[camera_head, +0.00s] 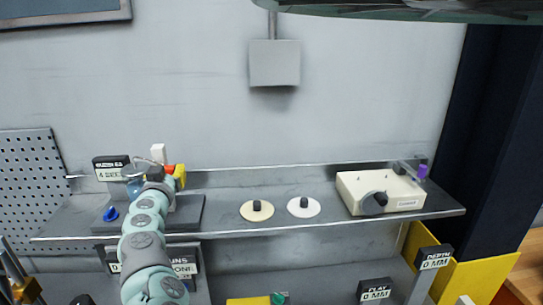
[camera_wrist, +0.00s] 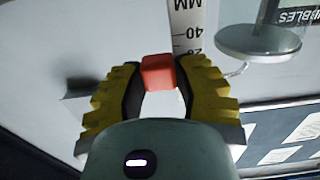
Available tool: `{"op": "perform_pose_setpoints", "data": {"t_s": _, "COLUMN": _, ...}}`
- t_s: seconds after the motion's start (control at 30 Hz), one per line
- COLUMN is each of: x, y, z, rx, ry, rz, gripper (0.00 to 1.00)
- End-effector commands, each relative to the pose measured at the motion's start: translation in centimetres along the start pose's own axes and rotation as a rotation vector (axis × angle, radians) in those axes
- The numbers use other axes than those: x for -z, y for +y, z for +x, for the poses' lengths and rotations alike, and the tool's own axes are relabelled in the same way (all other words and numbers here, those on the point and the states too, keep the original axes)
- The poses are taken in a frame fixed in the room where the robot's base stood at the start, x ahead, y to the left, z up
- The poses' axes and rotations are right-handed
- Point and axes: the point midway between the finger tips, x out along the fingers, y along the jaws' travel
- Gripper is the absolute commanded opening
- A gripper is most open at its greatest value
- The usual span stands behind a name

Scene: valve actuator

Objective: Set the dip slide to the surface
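The dip slide appears to be the orange-red block (camera_wrist: 158,73) in front of a white upright scale (camera_wrist: 187,22) marked in MM, with a 40 legible. My gripper (camera_wrist: 160,78) has its yellow fingers with dark pads on both sides of the block, and they appear to touch it. In the head view my gripper (camera_head: 176,176) is at the left end of the shelf, with a bit of red (camera_head: 169,169) beside it. A white post top (camera_head: 158,152) rises behind. My arm hides much of this station. No surface to set it to can be made out clearly.
A dark "4 SEC" display (camera_head: 110,173) and a blue knob (camera_head: 110,213) stand left of my gripper. A round clear dish (camera_wrist: 258,40) is at upper right in the wrist view. Two discs with black knobs (camera_head: 257,210) and a cream box (camera_head: 380,193) sit farther right along the shelf (camera_head: 230,228).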

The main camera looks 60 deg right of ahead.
Motion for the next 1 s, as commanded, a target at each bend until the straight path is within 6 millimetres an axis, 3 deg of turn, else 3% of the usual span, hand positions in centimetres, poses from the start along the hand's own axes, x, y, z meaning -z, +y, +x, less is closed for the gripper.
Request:
{"op": "perform_pose_setpoints", "data": {"t_s": 0.27, "x": 0.0, "y": 0.0, "z": 0.0, "rx": -0.001, "ry": 0.000, "rz": 0.000, "gripper": 0.00}}
{"op": "perform_pose_setpoints", "data": {"t_s": 0.43, "x": 0.2, "y": 0.1, "z": 0.0, "rx": -0.001, "ry": 0.000, "rz": 0.001, "gripper": 0.00}}
{"op": "perform_pose_setpoints", "data": {"t_s": 0.63, "x": 2.4, "y": 0.0, "z": 0.0, "rx": 0.001, "ry": 0.004, "rz": 0.002, "gripper": 0.00}}
{"op": "perform_pose_setpoints", "data": {"t_s": 0.93, "x": 2.6, "y": 0.0, "z": 0.0, "rx": 0.002, "ry": 0.005, "rz": -0.001, "gripper": 0.00}}
{"op": "perform_pose_setpoints", "data": {"t_s": 0.97, "x": 2.6, "y": 0.0, "z": 0.0, "rx": 0.002, "ry": 0.005, "rz": -0.001, "gripper": 0.33}}
{"op": "perform_pose_setpoints", "data": {"t_s": 1.0, "x": 2.6, "y": 0.0, "z": 0.0, "rx": 0.002, "ry": 0.005, "rz": -0.001, "gripper": 0.37}}
